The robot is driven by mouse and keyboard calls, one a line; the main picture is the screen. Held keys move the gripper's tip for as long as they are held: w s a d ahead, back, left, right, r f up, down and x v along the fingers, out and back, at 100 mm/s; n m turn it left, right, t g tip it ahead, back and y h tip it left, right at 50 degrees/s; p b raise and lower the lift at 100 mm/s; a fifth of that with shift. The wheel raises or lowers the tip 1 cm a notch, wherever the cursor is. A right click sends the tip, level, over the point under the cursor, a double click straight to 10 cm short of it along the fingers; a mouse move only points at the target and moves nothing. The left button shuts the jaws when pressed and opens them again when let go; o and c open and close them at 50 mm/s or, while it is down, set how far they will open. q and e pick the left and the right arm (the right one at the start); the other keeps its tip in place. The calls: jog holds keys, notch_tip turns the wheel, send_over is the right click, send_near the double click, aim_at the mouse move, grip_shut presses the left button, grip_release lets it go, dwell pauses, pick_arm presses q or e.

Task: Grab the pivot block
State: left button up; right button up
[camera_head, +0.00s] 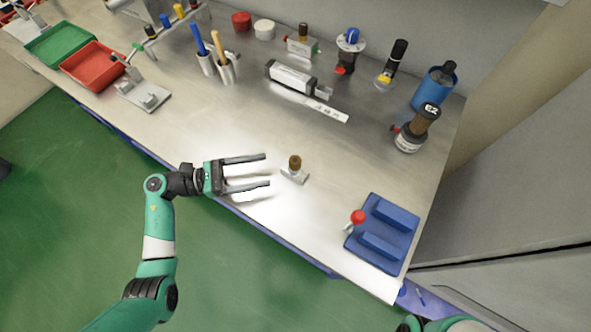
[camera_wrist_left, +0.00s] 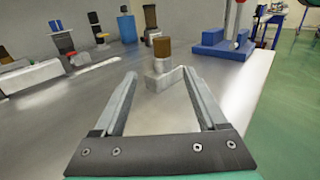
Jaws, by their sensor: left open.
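A small metal block with an upright brown cylinder on top, which looks like the pivot block (camera_head: 294,173), stands on the bench near its front edge. It also shows in the left wrist view (camera_wrist_left: 162,65), just beyond my fingertips. My left gripper (camera_head: 268,170) is open and empty, low over the bench, left of the block with its fingers pointing at it. In the left wrist view, the gripper (camera_wrist_left: 158,74) has the block roughly centred between its fingers, a small gap ahead of them. My right gripper is out of view.
A blue fixture (camera_head: 386,235) with a red-knobbed lever (camera_head: 357,217) stands right of the block. A brown-topped gauge (camera_head: 412,138) stands at the right. The bench around the block is clear.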

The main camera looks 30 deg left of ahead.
aim_at(288, 167)
pick_arm(q)
jog(key=x, duration=0.4)
jog(key=shift+d, duration=0.1)
jog(key=x, duration=0.5)
jog(key=shift+d+b, duration=0.2)
jog(key=shift+b, duration=0.1)
grip_shut()
